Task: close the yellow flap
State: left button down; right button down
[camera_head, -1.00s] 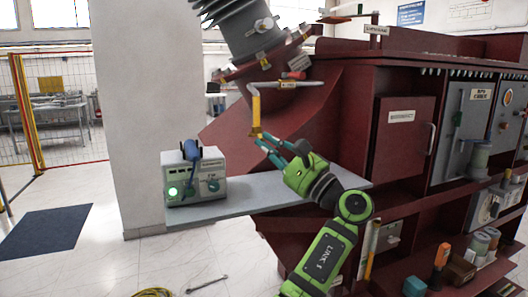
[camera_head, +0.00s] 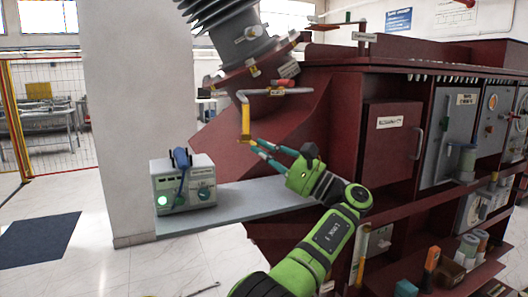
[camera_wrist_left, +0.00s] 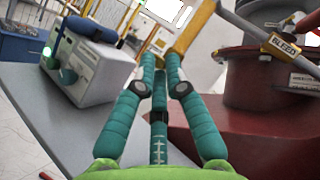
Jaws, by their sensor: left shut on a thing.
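The yellow flap (camera_head: 245,118) is a narrow, bent yellow piece. It hangs down from a grey pipe on the dark red transformer. My left gripper (camera_head: 254,143) comes up to its lower end from the right, with teal fingers shut on that end. In the left wrist view the fingertips of my left gripper (camera_wrist_left: 160,60) meet at the lower end of the yellow flap (camera_wrist_left: 190,33), which slants up to the right. The fingers partly hide the gripped end. My right gripper is not in view.
A grey pipe (camera_head: 275,92) with a label runs above the flap, under the tilted bushing (camera_head: 238,35). A grey shelf (camera_head: 240,196) carries a test box (camera_head: 183,185) with a green light, left of my gripper. The transformer's red body (camera_head: 335,120) stands close on the right.

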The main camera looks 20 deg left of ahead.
pick_arm(q)
jog(key=shift+r, duration=0.45)
jog(key=c, duration=1.4)
grip_release()
jog(key=shift+o, duration=0.2)
jog(key=shift+f, duration=0.15)
jog(key=shift+f, duration=0.15)
jog(key=shift+s+a+f+t, duration=0.1)
jog(key=shift+s+f+t, duration=0.1)
jog(key=shift+t, duration=0.2)
jog(key=shift+s+m+t, duration=0.15)
jog(key=shift+m+t, duration=0.25)
jog(key=shift+t, duration=0.2)
